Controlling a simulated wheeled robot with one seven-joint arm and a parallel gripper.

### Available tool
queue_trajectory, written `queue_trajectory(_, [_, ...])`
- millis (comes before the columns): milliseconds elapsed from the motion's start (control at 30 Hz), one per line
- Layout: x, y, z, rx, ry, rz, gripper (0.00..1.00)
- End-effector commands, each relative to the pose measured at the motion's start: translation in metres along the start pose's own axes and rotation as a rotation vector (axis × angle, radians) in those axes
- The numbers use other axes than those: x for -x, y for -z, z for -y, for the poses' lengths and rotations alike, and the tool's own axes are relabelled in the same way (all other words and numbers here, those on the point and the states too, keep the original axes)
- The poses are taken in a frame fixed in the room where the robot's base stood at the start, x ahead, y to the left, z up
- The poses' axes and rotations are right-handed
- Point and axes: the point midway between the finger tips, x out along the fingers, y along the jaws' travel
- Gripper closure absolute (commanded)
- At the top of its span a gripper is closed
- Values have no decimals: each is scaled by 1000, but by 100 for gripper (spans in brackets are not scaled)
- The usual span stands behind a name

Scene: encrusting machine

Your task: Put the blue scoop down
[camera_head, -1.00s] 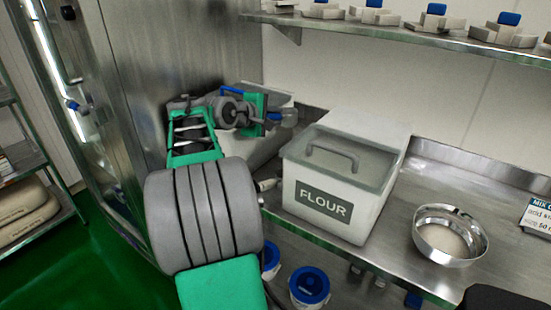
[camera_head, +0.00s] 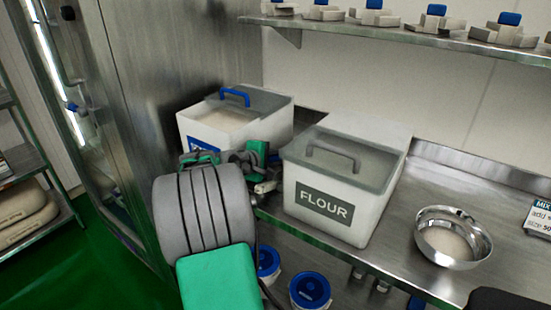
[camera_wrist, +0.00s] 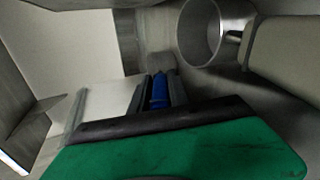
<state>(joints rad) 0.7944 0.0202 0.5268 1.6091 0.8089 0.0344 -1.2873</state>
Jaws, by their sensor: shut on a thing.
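My gripper (camera_wrist: 160,84) is shut on the blue scoop (camera_wrist: 159,93). In the wrist view a narrow blue part shows between the dark fingers, with a small grey piece just beyond the tips; the rest of the scoop cannot be made out. In the head view my wrist is low in front of the blue-labelled bin (camera_head: 207,128), beside the flour bin (camera_head: 328,214). The fingers and scoop are hidden there. Whether the scoop touches the counter (camera_head: 402,225) cannot be told.
A round metal vessel (camera_wrist: 199,32) is close beyond the fingers in the wrist view. A metal bowl (camera_head: 452,249) with pale contents stands right of the flour bin. A shelf (camera_head: 400,30) runs above. Blue-lidded tubs (camera_head: 310,288) are below the counter. The counter is clear between flour bin and bowl.

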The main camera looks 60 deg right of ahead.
Motion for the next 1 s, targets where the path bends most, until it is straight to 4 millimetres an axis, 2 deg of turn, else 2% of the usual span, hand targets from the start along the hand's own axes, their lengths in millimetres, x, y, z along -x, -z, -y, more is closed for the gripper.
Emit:
queue_trajectory(167, [-1,0,1,-1,-2,0,100])
queue_trajectory(200, [-1,0,2,0,0,0,76])
queue_trajectory(433, [-1,0,1,1,0,0,57])
queue_trajectory(767, [4,0,-2,1,0,-2,57])
queue_trajectory(867, [22,1,-2,1,-2,-4,57])
queue_trajectory(1000, [58,2,-3,1,-3,-6,57])
